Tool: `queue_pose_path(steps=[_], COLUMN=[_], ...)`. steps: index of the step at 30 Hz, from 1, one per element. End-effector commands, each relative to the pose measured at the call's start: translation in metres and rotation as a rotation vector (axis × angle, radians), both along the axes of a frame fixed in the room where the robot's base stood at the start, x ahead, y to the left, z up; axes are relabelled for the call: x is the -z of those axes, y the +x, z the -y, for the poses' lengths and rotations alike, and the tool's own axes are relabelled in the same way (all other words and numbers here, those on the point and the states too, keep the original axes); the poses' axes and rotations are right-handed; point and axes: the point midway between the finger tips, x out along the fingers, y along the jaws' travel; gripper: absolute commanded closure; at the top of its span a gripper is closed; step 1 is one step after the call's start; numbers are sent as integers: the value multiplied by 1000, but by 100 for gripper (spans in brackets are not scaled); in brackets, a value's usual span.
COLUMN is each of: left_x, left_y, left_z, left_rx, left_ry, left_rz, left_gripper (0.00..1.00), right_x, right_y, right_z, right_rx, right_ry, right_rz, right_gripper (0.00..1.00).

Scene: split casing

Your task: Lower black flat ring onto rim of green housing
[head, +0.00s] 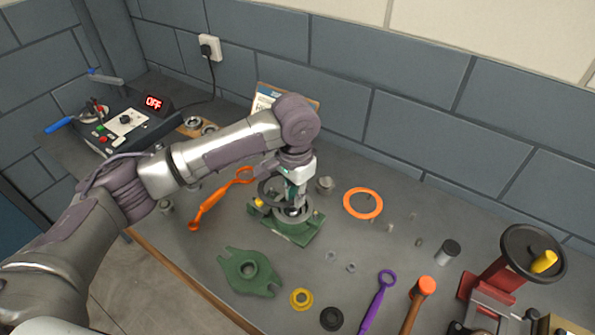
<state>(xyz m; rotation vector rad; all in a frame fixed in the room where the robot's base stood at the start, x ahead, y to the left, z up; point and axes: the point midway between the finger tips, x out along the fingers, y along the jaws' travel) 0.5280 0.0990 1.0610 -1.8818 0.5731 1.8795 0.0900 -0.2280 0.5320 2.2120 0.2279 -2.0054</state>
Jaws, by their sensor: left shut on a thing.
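The green housing (290,236) stands on the bench near the middle of the head view, with a grey round part in its centre and a yellow piece at its left side. My left gripper (291,198) points down just above it and is shut on the black flat ring (266,193). The ring sticks out to the left of the fingers, over the housing. The gripper hides part of the ring and of the housing's rim, so I cannot tell whether they touch. My right gripper is not in view.
A green flanged cover (248,285), a yellow ring (301,299) and a black round part (331,318) lie in front. An orange spanner (208,206) lies left, an orange ring (362,203) right. A red vice (505,280) stands far right. Small parts lie scattered between.

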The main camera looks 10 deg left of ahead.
Motion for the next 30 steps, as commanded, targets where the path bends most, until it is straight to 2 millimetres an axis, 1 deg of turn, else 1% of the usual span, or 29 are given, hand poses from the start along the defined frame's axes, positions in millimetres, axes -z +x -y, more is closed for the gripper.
queue_pose_path(steps=[1, 3, 6, 14, 26, 28, 30], left_x=[-6, -6, -4, 7, 37, 31, 31], left_y=[10, 20, 27, 28, 28, 28, 27], left_z=[7, 13, 16, 16, 16, 16, 16], left_rx=[44, 97, 139, 149, 148, 148, 148], left_ry=[0, 1, 2, 0, 1, 0, 0], left_rz=[0, 0, -1, -1, 0, -1, -1], left_gripper=[100, 100, 100, 100, 100, 100, 100], right_x=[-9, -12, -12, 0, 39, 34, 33], right_y=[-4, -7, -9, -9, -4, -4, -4], right_z=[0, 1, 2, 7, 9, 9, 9], right_rx=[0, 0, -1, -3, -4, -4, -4], right_ry=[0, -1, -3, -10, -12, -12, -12], right_rz=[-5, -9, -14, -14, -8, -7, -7], right_gripper=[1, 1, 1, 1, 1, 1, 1])
